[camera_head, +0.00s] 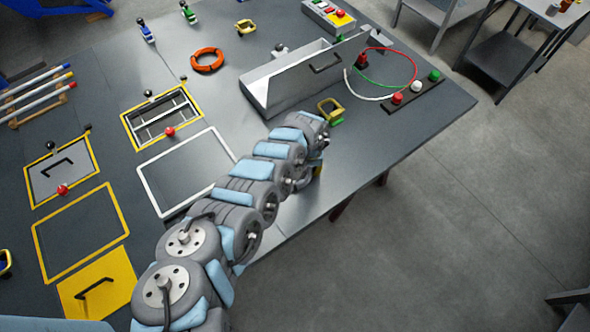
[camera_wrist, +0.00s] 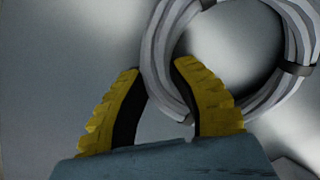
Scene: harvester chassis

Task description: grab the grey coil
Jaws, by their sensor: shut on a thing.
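The grey coil (camera_wrist: 300,35) shows in the wrist view as a ring of pale grey cable strands with dark bands. It lies on a smooth grey surface. My gripper (camera_wrist: 157,68) has two yellow ridged fingers with dark inner pads. The left side of the coil passes between the fingers, and the gripper is shut on it. The ring's open middle is to the right of the fingers. In the head view my arm reaches to the right part of the bench, and it hides the coil and most of the gripper.
An open metal box (camera_head: 270,88) with a handled panel stands beyond the arm's end. A yellow-handled piece (camera_head: 330,110) is close to the wrist. An orange coil (camera_head: 207,60) lies further back. A connector strip (camera_head: 415,95) with cables is to the right, near the bench edge.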

